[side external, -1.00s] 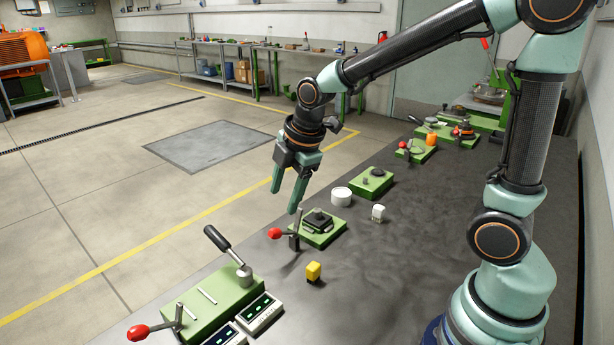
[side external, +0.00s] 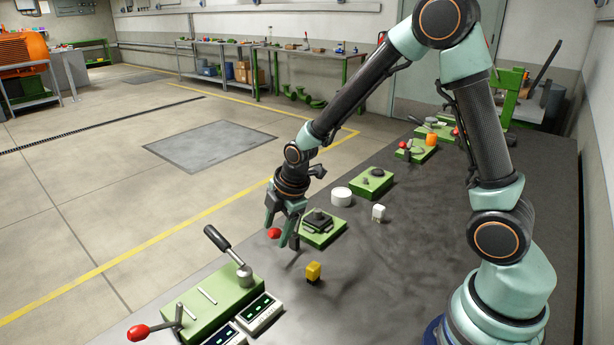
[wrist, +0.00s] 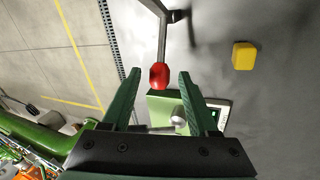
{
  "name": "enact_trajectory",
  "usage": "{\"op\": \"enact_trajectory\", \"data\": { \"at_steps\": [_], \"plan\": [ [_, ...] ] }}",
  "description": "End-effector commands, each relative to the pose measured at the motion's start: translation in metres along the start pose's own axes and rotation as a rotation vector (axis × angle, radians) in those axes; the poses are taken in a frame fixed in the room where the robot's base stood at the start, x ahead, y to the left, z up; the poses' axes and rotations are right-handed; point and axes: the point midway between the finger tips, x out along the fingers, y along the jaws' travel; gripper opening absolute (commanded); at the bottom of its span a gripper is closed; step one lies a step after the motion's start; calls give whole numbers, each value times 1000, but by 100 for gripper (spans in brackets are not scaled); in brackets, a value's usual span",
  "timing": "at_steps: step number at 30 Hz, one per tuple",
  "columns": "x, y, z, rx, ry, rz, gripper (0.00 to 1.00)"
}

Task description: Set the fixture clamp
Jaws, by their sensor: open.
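The clamp lever has a red knob (side external: 273,233) on a thin grey handle. It stands at the left of a green fixture block (side external: 321,228) with a dark top part. My gripper (side external: 278,238) is open and points down over the knob. In the wrist view the red knob (wrist: 159,76) shows between the two fingertips (wrist: 158,80), with a gap on each side. The fingers are not closed on it. The side view shows the knob between the fingers too, partly covering the handle.
A yellow block (side external: 313,271) and a white block (side external: 378,212) stand on the dark bench. A white round container (side external: 341,196) is behind. A second green fixture (side external: 215,300) with levers, and displays (side external: 260,310) beside it, are at front left. More green fixtures (side external: 371,183) stand farther back.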

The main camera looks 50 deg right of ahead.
Motion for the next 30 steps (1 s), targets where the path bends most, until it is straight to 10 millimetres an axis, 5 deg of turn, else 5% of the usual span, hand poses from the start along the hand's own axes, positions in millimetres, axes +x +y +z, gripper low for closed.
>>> {"op": "enact_trajectory", "data": {
  "at_steps": [8, 12, 13, 30],
  "plan": [
    [1, 0, 0, 0, 0, 1, 56],
    [1, 0, 0, 0, 0, 1, 3],
    [1, 0, 0, 0, 0, 0, 0],
    [0, 0, 0, 0, 0, -2, 0]
  ]
}}
